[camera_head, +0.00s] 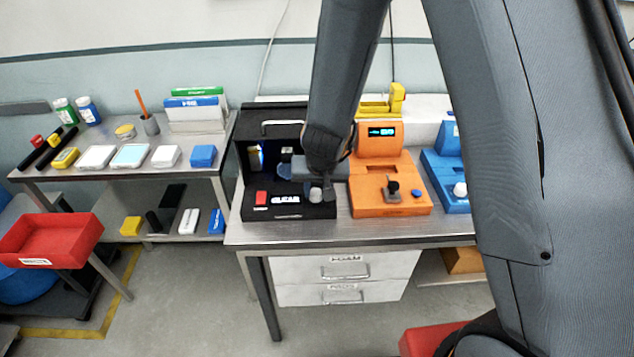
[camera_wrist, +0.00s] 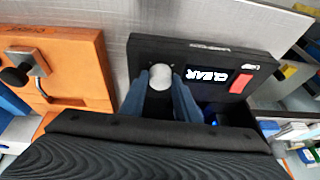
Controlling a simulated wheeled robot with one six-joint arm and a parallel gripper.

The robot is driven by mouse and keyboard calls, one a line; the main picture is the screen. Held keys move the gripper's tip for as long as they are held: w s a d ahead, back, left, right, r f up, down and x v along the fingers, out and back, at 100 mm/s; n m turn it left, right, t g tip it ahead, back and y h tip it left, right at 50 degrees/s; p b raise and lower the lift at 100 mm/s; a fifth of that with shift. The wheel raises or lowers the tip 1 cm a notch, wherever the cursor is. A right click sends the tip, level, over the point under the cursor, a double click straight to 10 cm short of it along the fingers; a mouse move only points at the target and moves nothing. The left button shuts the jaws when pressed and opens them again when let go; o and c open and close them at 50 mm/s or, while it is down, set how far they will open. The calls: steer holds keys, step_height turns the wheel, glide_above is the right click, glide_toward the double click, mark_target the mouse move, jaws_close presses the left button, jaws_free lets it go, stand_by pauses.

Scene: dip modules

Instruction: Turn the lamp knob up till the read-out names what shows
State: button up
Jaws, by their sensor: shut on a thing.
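The black lamp box (camera_head: 242,190) stands on the metal bench, with its front open onto a dark inside. A lit glass-like piece (camera_head: 256,158) shows faintly in there. On its front panel, the read-out (camera_head: 285,199) says "CLEAR"; it also shows in the wrist view (camera_wrist: 207,75). The pale round knob (camera_head: 316,195) sits beside the read-out. In the wrist view, the knob (camera_wrist: 160,76) is between the two blue-grey fingers of my gripper (camera_wrist: 161,80), which is shut on it. The knob's pointer mark cannot be made out.
A red button (camera_head: 261,198) is at the read-out's other side. An orange device (camera_head: 379,140) with a black knob stands close on the right, then a blue device (camera_head: 438,170). A side table on the left holds several small boxes.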

mark_target(317, 208)
steer(key=shift+a+m+p, duration=0.1)
steer(key=shift+m+p, duration=0.35)
steer(key=shift+m, duration=0.05)
stand_by(0.3)
steer(key=o, duration=1)
steer(key=shift+o, duration=0.2)
steer(key=shift+r, duration=0.1)
steer(key=v, duration=0.7)
steer(key=shift+r, duration=0.3)
steer(key=shift+s, duration=0.15)
